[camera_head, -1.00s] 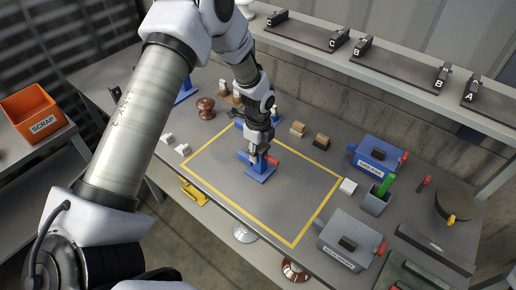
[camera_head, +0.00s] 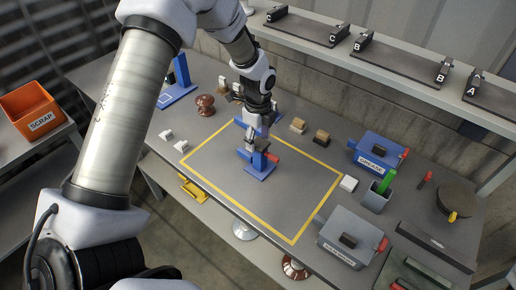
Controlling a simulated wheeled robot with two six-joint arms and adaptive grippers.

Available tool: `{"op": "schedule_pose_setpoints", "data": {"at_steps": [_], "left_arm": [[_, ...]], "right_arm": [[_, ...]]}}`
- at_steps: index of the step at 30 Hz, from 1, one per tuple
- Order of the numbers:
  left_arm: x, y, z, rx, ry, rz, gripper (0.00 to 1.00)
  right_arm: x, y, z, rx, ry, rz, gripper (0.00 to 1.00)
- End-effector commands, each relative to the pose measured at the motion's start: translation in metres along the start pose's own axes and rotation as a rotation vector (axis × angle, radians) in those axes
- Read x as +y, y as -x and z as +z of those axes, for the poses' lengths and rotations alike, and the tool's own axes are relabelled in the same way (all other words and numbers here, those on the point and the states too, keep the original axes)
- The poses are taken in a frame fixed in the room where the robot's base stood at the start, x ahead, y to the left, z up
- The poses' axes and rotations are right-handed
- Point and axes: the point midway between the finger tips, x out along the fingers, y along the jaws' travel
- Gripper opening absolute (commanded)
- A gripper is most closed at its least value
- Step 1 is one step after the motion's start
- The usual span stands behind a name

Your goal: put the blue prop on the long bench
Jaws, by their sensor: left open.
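A blue prop (camera_head: 262,170) with a flat base and a red piece at its right stands inside the yellow outline on the long grey bench (camera_head: 222,213). My left gripper (camera_head: 252,146) is open just above and behind this prop. It partly hides the prop's top, and I cannot tell whether they touch. More blue shows beside the gripper, partly hidden by it. Another blue prop (camera_head: 180,88) stands upright at the bench's far left, partly behind my left arm. My right gripper is not in view.
A blue grease box (camera_head: 377,150), a grey box (camera_head: 345,246) and a grey cup (camera_head: 375,202) stand right of the outline. Brown insulator (camera_head: 205,106) and small blocks stand around it. An orange scrap bin (camera_head: 33,114) is at left. The outlined area's front is clear.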

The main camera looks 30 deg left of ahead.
Motion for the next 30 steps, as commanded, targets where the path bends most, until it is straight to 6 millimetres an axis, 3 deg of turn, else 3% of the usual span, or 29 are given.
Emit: {"op": "schedule_pose_setpoints", "data": {"at_steps": [6,10,30], "left_arm": [[-0.001,0.054,0.000,0.000,0.000,-0.004,0.60],[0.000,0.072,0.000,0.000,-0.001,-0.001,0.60],[0.000,0.077,0.000,0.000,0.000,0.001,0.60]], "right_arm": [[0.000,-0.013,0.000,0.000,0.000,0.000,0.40],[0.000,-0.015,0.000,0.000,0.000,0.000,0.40],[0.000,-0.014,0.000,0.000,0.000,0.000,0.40]]}}
